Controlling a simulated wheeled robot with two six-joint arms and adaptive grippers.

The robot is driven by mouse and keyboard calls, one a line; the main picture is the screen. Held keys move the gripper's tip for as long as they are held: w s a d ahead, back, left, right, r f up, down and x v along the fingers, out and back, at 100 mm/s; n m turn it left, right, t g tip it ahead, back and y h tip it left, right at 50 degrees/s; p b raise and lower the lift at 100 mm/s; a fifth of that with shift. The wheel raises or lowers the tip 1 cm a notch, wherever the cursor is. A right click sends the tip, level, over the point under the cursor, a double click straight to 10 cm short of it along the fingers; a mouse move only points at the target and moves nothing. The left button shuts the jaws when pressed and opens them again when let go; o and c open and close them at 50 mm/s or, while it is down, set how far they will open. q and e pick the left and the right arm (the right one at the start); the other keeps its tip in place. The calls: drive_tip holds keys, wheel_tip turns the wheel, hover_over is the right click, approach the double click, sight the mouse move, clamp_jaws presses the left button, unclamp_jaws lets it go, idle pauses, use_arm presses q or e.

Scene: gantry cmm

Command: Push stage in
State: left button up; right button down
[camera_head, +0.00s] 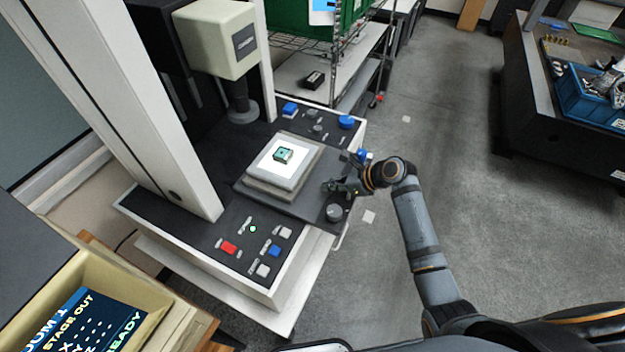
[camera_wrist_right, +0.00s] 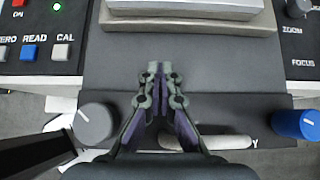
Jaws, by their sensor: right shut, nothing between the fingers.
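The stage (camera_head: 300,208) is a dark flat plate on the machine's bed, sticking out over the front edge. It carries a pale raised block with a bright white top (camera_head: 270,172), and a small teal part (camera_head: 283,155) sits on that top. My right gripper (camera_head: 332,187) is at the stage's front right side, beside a grey knob (camera_head: 334,212). In the right wrist view my right gripper (camera_wrist_right: 160,72) is shut and empty, its tips over the dark stage plate (camera_wrist_right: 225,72), short of the pale block (camera_wrist_right: 190,42). Contact with the plate is unclear. My left gripper is out of view.
A screen (camera_head: 85,325) at lower left reads "STAGE OUT" and "READY". The panel has a red button (camera_head: 229,247) and a blue button (camera_head: 274,251). The measuring head (camera_head: 222,40) hangs behind the stage. A blue knob (camera_wrist_right: 297,124) and pale bar (camera_wrist_right: 205,142) line the front.

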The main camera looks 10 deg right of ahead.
sight(304, 184)
drive_tip(key=w+a, duration=0.1)
drive_tip(key=w+a+f+p, duration=0.1)
drive_tip(key=a, duration=0.1)
drive_tip(key=shift+w+a+f, duration=0.1)
drive_tip(key=shift+a, duration=0.05)
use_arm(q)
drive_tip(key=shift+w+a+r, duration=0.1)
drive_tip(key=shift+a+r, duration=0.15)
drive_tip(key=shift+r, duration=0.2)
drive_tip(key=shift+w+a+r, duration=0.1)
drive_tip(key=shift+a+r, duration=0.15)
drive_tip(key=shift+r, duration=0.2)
use_arm(e)
drive_tip(key=shift+w+a+f, duration=0.2)
drive_tip(key=shift+w+a, duration=0.25)
drive_tip(key=shift+a, duration=0.2)
